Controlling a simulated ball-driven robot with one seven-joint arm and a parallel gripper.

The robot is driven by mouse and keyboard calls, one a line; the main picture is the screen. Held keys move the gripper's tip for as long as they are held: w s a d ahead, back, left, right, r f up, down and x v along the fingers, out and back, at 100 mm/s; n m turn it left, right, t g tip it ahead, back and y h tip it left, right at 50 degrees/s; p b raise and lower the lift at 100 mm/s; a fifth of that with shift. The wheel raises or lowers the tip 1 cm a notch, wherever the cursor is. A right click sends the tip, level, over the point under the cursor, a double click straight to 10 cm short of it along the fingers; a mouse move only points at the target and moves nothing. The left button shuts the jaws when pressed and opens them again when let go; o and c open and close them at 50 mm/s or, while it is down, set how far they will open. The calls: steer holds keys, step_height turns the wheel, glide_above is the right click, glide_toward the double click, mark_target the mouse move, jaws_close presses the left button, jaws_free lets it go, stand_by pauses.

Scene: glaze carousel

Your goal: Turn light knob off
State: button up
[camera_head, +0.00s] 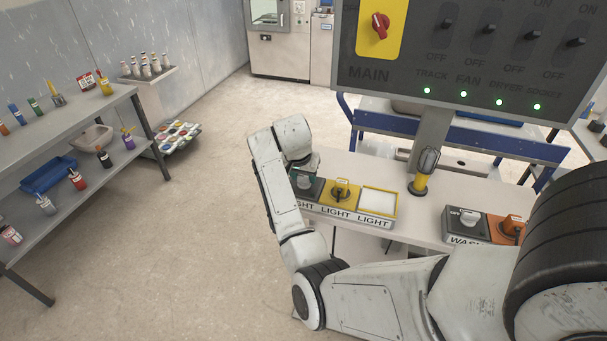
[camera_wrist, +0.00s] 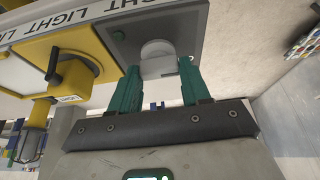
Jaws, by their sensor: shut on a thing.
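The light knob (camera_wrist: 157,48) is a pale grey round knob on a dark grey box, seen at the top of the wrist view. The dark grey box (camera_wrist: 190,22) has a LIGHT label on its edge. My gripper (camera_wrist: 159,68) has its two teal fingers on either side of the knob, shut on it. In the head view my gripper (camera_head: 304,180) is at the dark grey box (camera_head: 316,190), the leftmost of three LIGHT boxes. My wrist hides part of the box there. I cannot tell the knob's exact setting.
A yellow LIGHT box (camera_head: 340,194) with a dark knob and a white-topped yellow-framed box (camera_head: 379,201) stand just right. A yellow lamp (camera_head: 424,172), a grey WASH knob box (camera_head: 466,224) and a switch panel (camera_head: 475,50) are further right. Open floor lies left.

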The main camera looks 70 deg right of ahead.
steer(key=o, duration=1.1)
steer(key=shift+c, duration=0.2)
steer(key=b+v, duration=0.1)
steer(key=v, duration=0.9)
steer(key=shift+r, duration=0.4)
steer(key=shift+a, duration=0.1)
steer(key=s+a+f+n+y, duration=0.1)
steer(key=s+a+f+n, duration=0.2)
steer(key=a+f+n, duration=0.35)
steer(key=s+a+f+n, duration=0.2)
steer(key=a+f+n, duration=0.1)
steer(key=a+f, duration=0.6)
steer(key=s+a+f+n+y+b, duration=0.1)
steer(key=s+a+f+n+y, duration=0.2)
steer(key=s+a, duration=0.8)
steer(key=a+f+n, duration=0.2)
steer(key=a+n, duration=0.2)
steer(key=shift+s+a+t, duration=0.2)
steer(key=shift+s+t, duration=0.1)
steer(key=shift+s, duration=0.05)
